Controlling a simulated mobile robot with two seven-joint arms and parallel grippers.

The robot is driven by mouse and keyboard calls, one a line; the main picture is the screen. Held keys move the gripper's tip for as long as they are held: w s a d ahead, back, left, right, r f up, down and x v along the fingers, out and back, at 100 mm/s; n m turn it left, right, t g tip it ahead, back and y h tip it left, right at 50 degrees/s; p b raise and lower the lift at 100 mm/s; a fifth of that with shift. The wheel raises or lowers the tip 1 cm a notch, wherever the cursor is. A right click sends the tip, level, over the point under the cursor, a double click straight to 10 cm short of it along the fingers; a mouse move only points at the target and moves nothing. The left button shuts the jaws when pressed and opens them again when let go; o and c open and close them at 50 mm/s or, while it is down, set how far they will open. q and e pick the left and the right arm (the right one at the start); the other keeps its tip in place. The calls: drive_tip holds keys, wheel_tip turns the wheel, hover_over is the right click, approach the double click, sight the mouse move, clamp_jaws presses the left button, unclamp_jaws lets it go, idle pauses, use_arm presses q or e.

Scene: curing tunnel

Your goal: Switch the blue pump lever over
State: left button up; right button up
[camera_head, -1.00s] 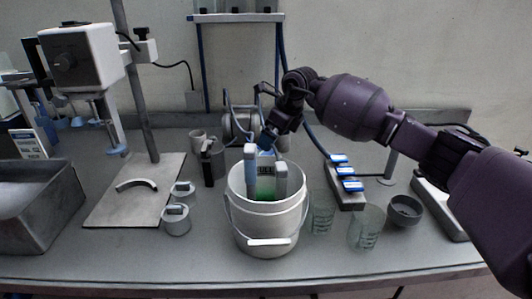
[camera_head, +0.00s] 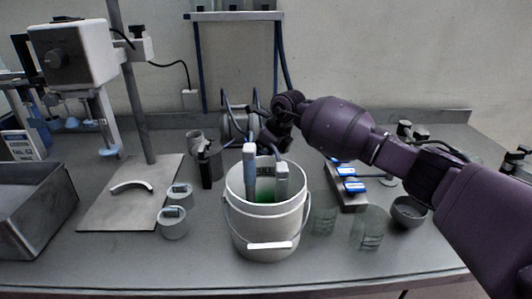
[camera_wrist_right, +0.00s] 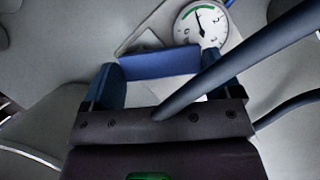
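The pump (camera_head: 238,122) stands behind the white bucket, with dark hoses at it, partly hidden by my right gripper. In the right wrist view a blue bar (camera_wrist_right: 160,64), which looks like the pump lever, lies just beyond my fingertips and spans most of the gap between them. My right gripper (camera_wrist_right: 160,80) is open, its two blue fingers set wide apart; whether they touch the bar I cannot tell. In the head view my right gripper (camera_head: 272,138) is at the pump's right side, its fingers hard to make out. My left gripper is not in view.
A dark blue hose (camera_wrist_right: 240,62) crosses in front of the right finger. A round gauge (camera_wrist_right: 202,24) sits beyond the bar. The white bucket (camera_head: 262,225) with upright probes stands in front of the pump. Glass beakers (camera_head: 370,228) and a blue-switched strip (camera_head: 352,192) are to the right.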

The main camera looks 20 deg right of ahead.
drive_tip(key=shift+c, duration=1.4)
drive_tip(key=m+p, duration=0.1)
drive_tip(key=p, duration=0.1)
drive_tip(key=r+m+t+h+p, duration=0.1)
drive_tip(key=m, duration=0.1)
drive_tip(key=shift+s+p, duration=0.35)
drive_tip(key=shift+s, duration=0.05)
drive_tip(key=shift+s+r+m+h+p, duration=0.1)
drive_tip(key=shift+s+m+h+p, duration=0.15)
drive_tip(key=shift+m+p, duration=0.7)
drive_tip(key=shift+s+m+h+p, duration=0.15)
drive_tip(key=shift+m+h+p, duration=0.3)
drive_tip(key=shift+m+p, duration=0.45)
drive_tip(key=m, duration=0.1)
drive_tip(key=m+p, duration=0.1)
drive_tip(key=m+h+p, duration=0.1)
drive_tip(key=shift+s+f, duration=0.3)
drive_tip(key=shift+f, duration=0.05)
drive_tip(key=shift+s+a+f+m+h+p, duration=0.1)
drive_tip(key=shift+m+h+p, duration=0.2)
drive_tip(key=shift+m+p, duration=0.25)
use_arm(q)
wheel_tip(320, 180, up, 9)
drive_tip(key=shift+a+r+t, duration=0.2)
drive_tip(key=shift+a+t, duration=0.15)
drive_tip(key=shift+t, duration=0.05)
use_arm(e)
drive_tip(key=shift+s+f+m, duration=0.1)
drive_tip(key=shift+f+m, duration=0.05)
drive_tip(key=shift+m, duration=0.35)
